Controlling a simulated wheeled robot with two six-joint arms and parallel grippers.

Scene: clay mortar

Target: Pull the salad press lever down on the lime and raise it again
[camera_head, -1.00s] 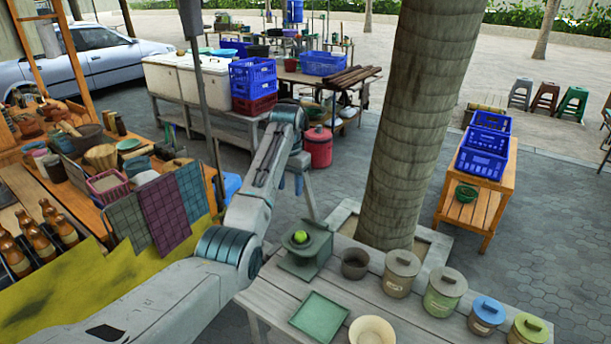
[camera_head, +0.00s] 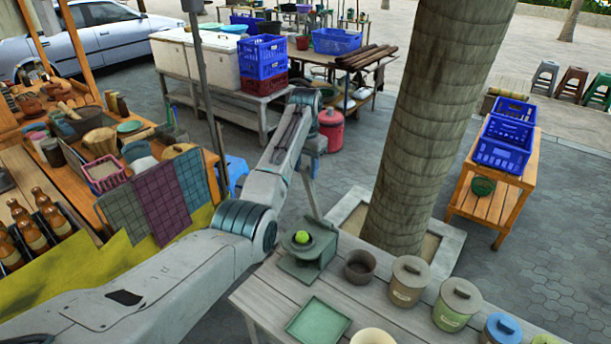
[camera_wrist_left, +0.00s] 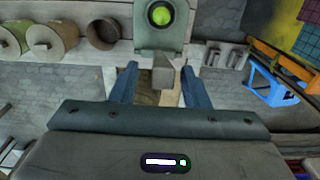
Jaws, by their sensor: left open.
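The grey-green salad press (camera_head: 307,262) stands at the back left of the wooden table, with the bright green lime (camera_head: 302,237) in it. Its grey lever (camera_head: 314,196) appears raised behind the lime. In the left wrist view the lime (camera_wrist_left: 160,14) sits at the top, and the squared lever end (camera_wrist_left: 163,76) shows between my fingers. My left gripper (camera_wrist_left: 158,80) is open, one blue finger on each side of the lever end, apart from it as far as I can tell. In the head view my forearm partly hides this gripper. My right gripper is not in view.
A brown bowl (camera_head: 360,267), lidded pots (camera_head: 407,281) and a green square tray (camera_head: 318,321) share the table (camera_head: 268,291) with the press. A tree trunk (camera_head: 430,130) rises just behind it. A stall with hanging cloths (camera_head: 158,208) stands to the left.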

